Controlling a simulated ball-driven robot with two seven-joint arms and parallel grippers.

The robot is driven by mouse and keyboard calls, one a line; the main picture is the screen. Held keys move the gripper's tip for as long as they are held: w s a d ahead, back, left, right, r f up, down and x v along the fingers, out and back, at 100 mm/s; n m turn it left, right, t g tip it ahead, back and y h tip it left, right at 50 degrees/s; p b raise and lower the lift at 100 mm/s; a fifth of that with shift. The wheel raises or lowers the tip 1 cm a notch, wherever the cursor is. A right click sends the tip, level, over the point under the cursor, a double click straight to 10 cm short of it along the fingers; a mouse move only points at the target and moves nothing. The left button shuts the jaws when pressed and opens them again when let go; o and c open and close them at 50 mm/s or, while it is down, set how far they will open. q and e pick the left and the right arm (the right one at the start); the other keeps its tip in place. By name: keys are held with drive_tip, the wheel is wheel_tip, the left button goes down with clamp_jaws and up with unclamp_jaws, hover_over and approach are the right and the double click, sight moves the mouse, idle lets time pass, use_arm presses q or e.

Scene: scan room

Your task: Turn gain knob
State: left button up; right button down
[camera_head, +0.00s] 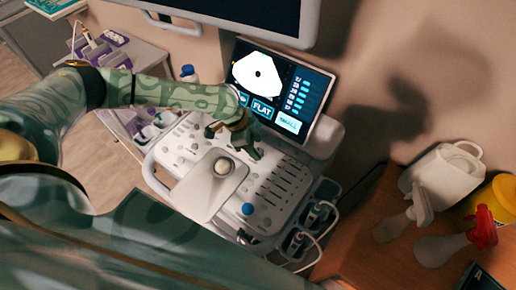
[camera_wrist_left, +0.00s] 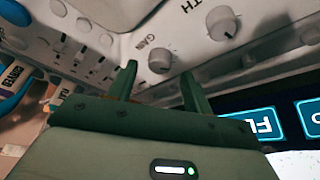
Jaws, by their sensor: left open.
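The gain knob (camera_wrist_left: 160,61) is a round grey-white knob beside the printed word GAIN on the white panel, seen in the left wrist view. My left gripper (camera_wrist_left: 160,78) is open, with its two green fingers pointing at the panel, one on either side of the knob in the picture. The gap in depth between fingertips and knob is hard to tell. In the head view my left gripper (camera_head: 232,142) is over the upper part of the scanner's control panel (camera_head: 285,185), below the touch screen. I cannot pick out the gain knob there. My right gripper is not in view.
Another knob (camera_wrist_left: 223,24), with a label ending in TH, sits close by. The lit touch screen (camera_head: 280,90) rises just behind the gripper. Bottles (camera_head: 492,205) stand on a wooden surface at right.

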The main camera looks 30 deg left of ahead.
use_arm(q)
drive_tip(key=shift+x, duration=0.95)
drive_tip(key=c, duration=1)
drive_tip(key=shift+o, duration=0.2)
drive_tip(key=shift+s+r, duration=0.1)
drive_tip(key=shift+r, duration=0.05)
drive_tip(key=n+t+y+p, duration=0.1)
drive_tip(key=n+p, duration=0.3)
drive_tip(key=p, duration=0.4)
drive_tip(key=shift+d+r, duration=0.1)
drive_tip(key=shift+r, duration=0.05)
drive_tip(key=shift+f+n+t+p, duration=0.2)
drive_tip(key=shift+n+t+p, duration=0.3)
drive_tip(key=shift+n+p, duration=0.65)
drive_tip(key=o, duration=1)
drive_tip(key=shift+c, duration=0.2)
